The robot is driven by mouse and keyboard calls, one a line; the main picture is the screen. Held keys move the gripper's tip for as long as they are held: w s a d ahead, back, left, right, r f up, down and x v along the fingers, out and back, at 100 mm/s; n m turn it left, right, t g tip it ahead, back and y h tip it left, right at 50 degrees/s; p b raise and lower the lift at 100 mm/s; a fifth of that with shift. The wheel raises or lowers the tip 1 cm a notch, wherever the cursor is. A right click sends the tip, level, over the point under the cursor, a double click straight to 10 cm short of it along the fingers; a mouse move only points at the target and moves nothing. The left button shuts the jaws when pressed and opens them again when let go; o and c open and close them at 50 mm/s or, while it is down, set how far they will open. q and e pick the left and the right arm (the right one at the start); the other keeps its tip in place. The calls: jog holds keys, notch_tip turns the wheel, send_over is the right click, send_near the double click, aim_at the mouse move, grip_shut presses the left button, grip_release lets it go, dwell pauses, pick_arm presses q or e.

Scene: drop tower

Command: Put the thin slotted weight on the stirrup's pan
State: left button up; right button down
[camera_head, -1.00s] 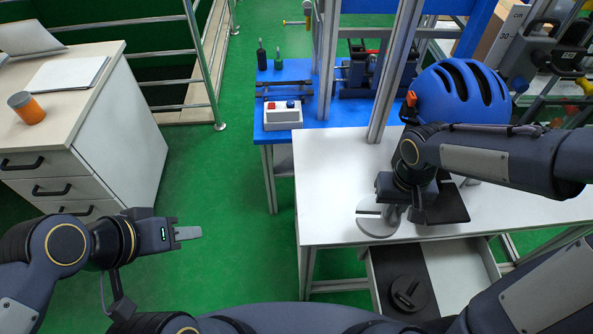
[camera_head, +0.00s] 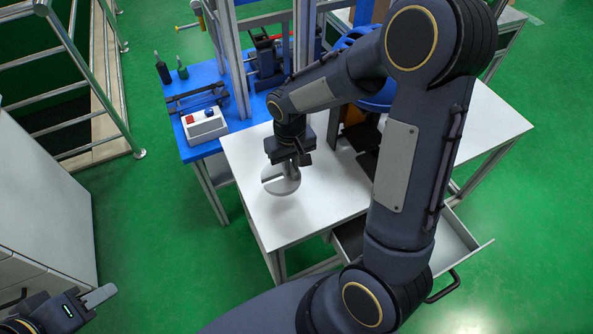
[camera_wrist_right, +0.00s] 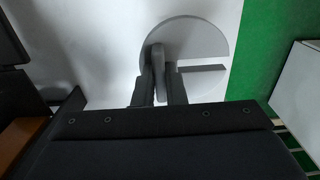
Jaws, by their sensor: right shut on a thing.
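The thin slotted weight (camera_head: 283,181) is a light grey disc with a narrow slot. My right gripper (camera_head: 288,160) is above it, shut on its upright grip. In the right wrist view the two dark fingers (camera_wrist_right: 160,88) clasp that grip, and the disc with its slot (camera_wrist_right: 207,42) extends beyond them. The disc is over the white table near its left edge; I cannot tell how high. My left gripper (camera_head: 98,297) is at the lower left, away from the table; its jaw opening does not show. I cannot make out the stirrup's pan.
The tower's grey posts (camera_head: 232,60) rise from the blue bench (camera_head: 187,151) behind the white table (camera_head: 320,205). A control box (camera_head: 205,127) with red and blue buttons sits there. A blue helmet (camera_head: 377,97) is partly behind my right arm. A drawer (camera_head: 455,240) stands open in front.

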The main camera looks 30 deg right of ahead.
jog(key=w+f, duration=0.3)
jog(key=f, duration=0.1)
jog(key=shift+w+d+f, duration=0.1)
jog(key=shift+w+d, duration=0.15)
jog(key=shift+d, duration=0.05)
jog(key=shift+f, duration=1.5)
jog(key=shift+f, duration=0.2)
jog(key=c, duration=1.5)
grip_release()
